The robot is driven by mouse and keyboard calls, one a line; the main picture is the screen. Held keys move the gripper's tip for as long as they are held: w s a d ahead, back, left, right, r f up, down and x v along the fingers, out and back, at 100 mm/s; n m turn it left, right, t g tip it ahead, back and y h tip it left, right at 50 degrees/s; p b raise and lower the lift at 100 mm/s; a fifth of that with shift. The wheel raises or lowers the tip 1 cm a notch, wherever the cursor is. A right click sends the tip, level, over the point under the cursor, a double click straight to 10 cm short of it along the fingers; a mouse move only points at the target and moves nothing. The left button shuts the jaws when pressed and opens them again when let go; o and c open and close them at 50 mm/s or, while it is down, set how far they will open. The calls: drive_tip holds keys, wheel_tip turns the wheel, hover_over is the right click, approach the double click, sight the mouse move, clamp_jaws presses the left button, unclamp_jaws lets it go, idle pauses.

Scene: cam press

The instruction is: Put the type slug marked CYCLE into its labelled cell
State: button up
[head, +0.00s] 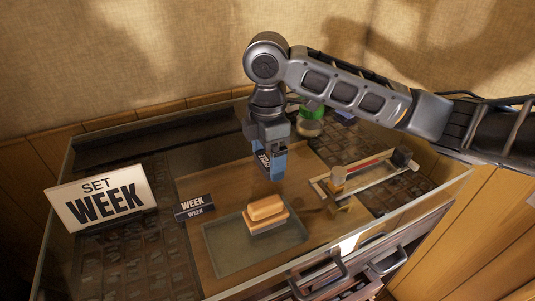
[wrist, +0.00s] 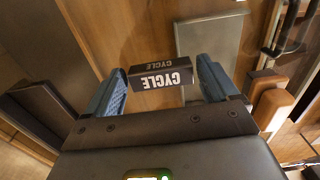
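The dark type slug marked CYCLE (wrist: 162,75) sits between the blue fingers of my gripper (wrist: 160,85) in the wrist view, its white letters upside down. The fingers appear to touch both its ends. In the head view my gripper (head: 270,168) points down and holds the slug (head: 263,161) above the wooden board, clear of it. A second dark slug marked WEEK (head: 195,207) stands on the left part of the board. Dark compartments (head: 130,262) lie at the left front and more (head: 375,150) at the right. No cell label is legible, so I cannot tell the CYCLE cell.
A white sign reading SET WEEK (head: 101,200) stands at the left. A grey-green tray (head: 222,258) holds an orange-and-tan block (head: 267,211). A metal frame with a red strip (head: 365,167) lies right of the board. A green-topped jar (head: 310,120) stands behind my gripper. Glass edges the table.

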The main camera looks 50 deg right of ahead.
drive_tip(key=shift+o, duration=0.9)
